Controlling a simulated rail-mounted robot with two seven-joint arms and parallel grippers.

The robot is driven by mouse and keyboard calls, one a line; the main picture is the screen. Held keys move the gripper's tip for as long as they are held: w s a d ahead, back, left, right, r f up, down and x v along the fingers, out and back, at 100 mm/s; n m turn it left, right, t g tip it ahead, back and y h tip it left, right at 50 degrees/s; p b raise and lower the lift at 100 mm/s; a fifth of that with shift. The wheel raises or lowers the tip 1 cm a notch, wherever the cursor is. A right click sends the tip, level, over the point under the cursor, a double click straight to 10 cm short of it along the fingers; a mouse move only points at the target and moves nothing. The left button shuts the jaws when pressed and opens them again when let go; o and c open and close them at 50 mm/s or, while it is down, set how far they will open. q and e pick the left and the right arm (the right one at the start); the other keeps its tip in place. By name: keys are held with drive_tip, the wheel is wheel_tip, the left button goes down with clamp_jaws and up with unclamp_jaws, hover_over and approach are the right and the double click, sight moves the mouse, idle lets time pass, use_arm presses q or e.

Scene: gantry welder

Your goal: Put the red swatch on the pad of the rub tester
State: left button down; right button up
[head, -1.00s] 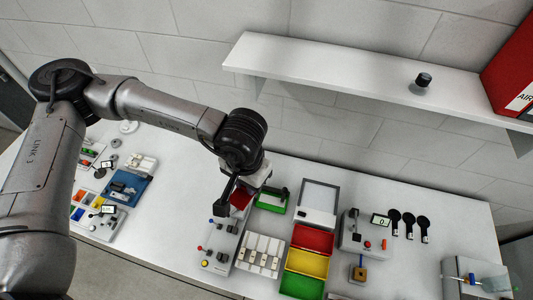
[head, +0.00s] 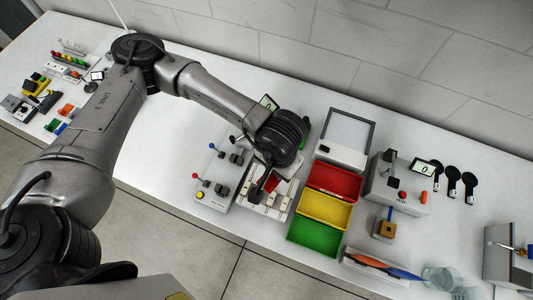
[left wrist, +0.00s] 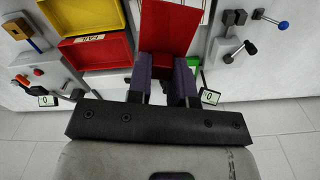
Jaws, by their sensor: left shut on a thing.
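In the left wrist view the red swatch (left wrist: 168,28) stands out beyond my fingers as a flat red sheet. My left gripper (left wrist: 162,82) is shut on it. In the head view my left gripper (head: 264,186) hangs over the white slotted rack (head: 254,210). A grey unit with a display and red button (head: 376,187) stands to the right, with a blue-handled brass block (head: 387,229) at its front; I cannot tell for sure that it is the rub tester. No pad shows clearly.
Red (head: 334,180), yellow (head: 325,210) and green (head: 314,237) trays stand just right of the rack. A lever unit (head: 217,185) is close on its left. A light panel (head: 347,132) stands behind.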

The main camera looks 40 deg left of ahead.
use_arm(q)
drive_tip(key=w+d+f+n+b, duration=0.1)
drive_tip(key=w+f+n+b, duration=0.2)
drive_tip(key=w+f+b, duration=0.3)
drive_tip(key=w+f+n+b, duration=0.35)
drive_tip(key=f+b, duration=0.25)
drive_tip(key=f, duration=0.3)
drive_tip(key=w+a+r+n, duration=0.2)
drive_tip(key=w+a+n, duration=0.75)
drive_tip(key=n, duration=1.05)
drive_tip(key=shift+w+a+f+n+b, duration=0.1)
drive_tip(key=shift+f+n+b, duration=0.65)
drive_tip(key=shift+n, duration=1.4)
drive_tip(key=shift+a+f+n+b, duration=0.15)
drive_tip(key=shift+f+n+b, duration=0.55)
drive_tip(key=shift+n, duration=1.45)
drive_tip(key=shift+w+a+f+n+b, duration=0.1)
drive_tip(key=shift+f+n+b, duration=0.3)
drive_tip(key=shift+f+n, duration=1.2)
drive_tip(key=shift+f+n+b, duration=0.35)
drive_tip(key=shift+n+b, duration=0.2)
drive_tip(key=shift+b, duration=0.15)
drive_tip(key=shift+f, duration=0.15)
